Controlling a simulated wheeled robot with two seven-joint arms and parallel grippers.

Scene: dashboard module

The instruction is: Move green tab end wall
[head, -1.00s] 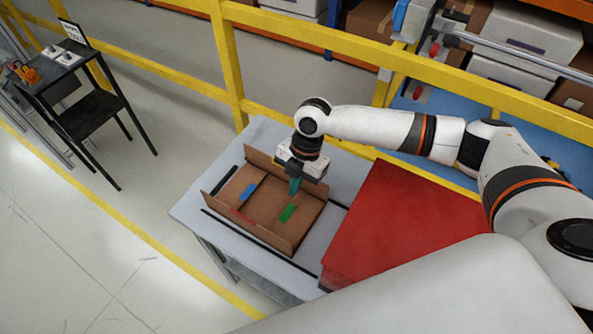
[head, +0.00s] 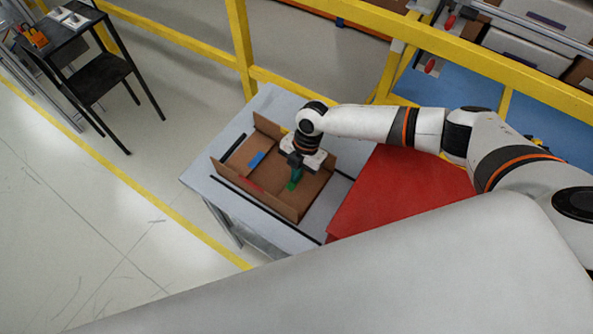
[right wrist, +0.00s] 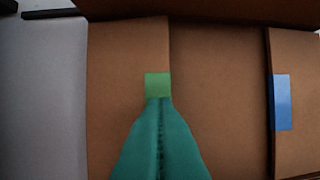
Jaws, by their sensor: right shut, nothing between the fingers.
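The cardboard box (head: 298,207) sits on the grey table with its two long walls upright. The green tab (right wrist: 157,84) is on the edge of an end panel (right wrist: 125,50), which looks flat or nearly so. The tab also shows in the head view (head: 291,187), partly hidden by the gripper. My right gripper (right wrist: 157,99) is shut and empty, teal fingers together, pointing down with its tips right at the green tab. Whether they touch it I cannot tell. The blue tab (right wrist: 281,101) marks the opposite panel. My left gripper is not in view.
A red tab (head: 250,184) is on the near long wall. A red surface (head: 395,195) lies right of the box. Black strips (head: 265,219) lie on the grey table (head: 203,177). A yellow rail (head: 330,92) runs behind.

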